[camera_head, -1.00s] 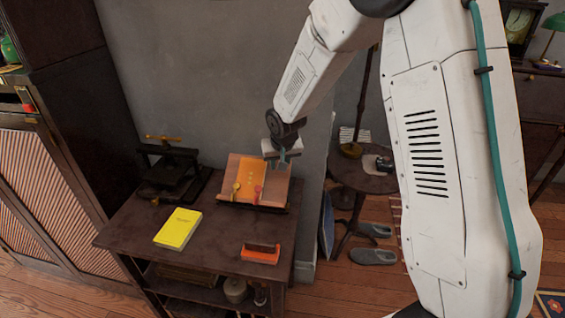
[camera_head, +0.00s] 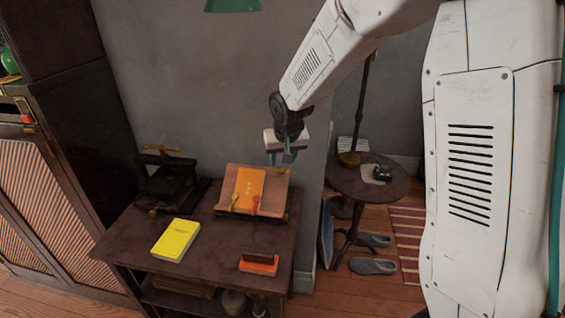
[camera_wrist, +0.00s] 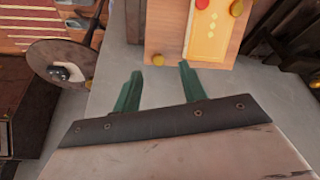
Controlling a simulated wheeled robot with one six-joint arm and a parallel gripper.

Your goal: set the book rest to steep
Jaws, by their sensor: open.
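The book rest (camera_head: 275,191) is a tilted wooden board on a dark base on the dark table. An orange book (camera_head: 248,187) leans on it, with a yellow and a red piece at its lower edge. A small brass knob (camera_head: 282,170) shows at the board's upper right. My gripper (camera_head: 284,158) is open and empty, just above that corner. In the wrist view the board (camera_wrist: 168,28) lies beyond my gripper (camera_wrist: 160,70), and the knob (camera_wrist: 158,60) appears between the green fingertips. I cannot tell how far apart knob and fingers are in depth.
A yellow book (camera_head: 175,240) lies at the table's (camera_head: 215,255) front left. A black press (camera_head: 168,182) stands behind it. An orange and dark block (camera_head: 259,263) is at the front right. A round side table (camera_head: 345,182) stands to the right; the grey wall is close behind.

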